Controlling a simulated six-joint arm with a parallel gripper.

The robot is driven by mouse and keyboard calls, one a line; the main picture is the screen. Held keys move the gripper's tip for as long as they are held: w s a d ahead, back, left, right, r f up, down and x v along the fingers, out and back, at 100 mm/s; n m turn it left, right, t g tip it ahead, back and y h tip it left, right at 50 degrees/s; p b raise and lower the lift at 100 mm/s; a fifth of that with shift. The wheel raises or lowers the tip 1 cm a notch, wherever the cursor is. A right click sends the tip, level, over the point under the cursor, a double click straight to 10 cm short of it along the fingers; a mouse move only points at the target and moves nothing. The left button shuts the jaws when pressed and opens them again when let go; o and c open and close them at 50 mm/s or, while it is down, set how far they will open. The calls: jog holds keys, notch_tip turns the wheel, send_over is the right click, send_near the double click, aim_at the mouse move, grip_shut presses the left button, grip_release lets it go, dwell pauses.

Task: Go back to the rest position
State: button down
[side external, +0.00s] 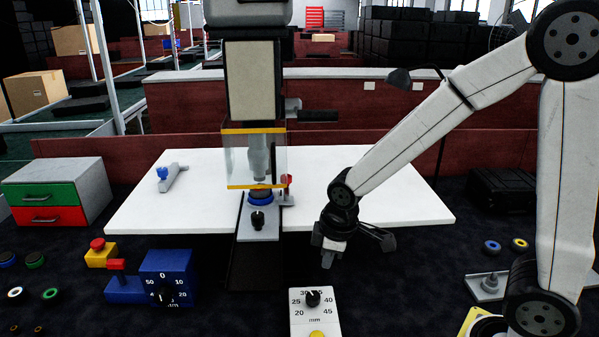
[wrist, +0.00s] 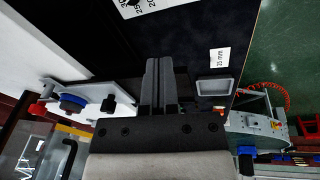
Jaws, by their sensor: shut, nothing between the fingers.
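My gripper (side external: 327,262) hangs fingers down, in front of the white table's front edge and right of the press (side external: 252,90). It is above the dark surface, behind and a little right of the white dial panel (side external: 315,320). In the wrist view my gripper's two fingers (wrist: 164,64) lie together, shut and empty. The arm is bent, with the forearm sloping down to the left.
The press has a clear yellow-edged guard (side external: 238,155). A white table (side external: 370,215) lies behind the gripper. A blue dial box (side external: 178,262), yellow stop-button box (side external: 98,259) and drawer cabinet (side external: 60,180) stand left. A grey tray (wrist: 215,87) shows in the wrist view.

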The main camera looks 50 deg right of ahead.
jog(key=s+d+f+m, duration=0.1)
jog(key=s+m, duration=0.4)
jog(key=m, duration=0.1)
jog(key=shift+s+d+f+m, duration=0.25)
jog(key=shift+s+d+m, duration=0.05)
jog(key=shift+s+m, duration=0.1)
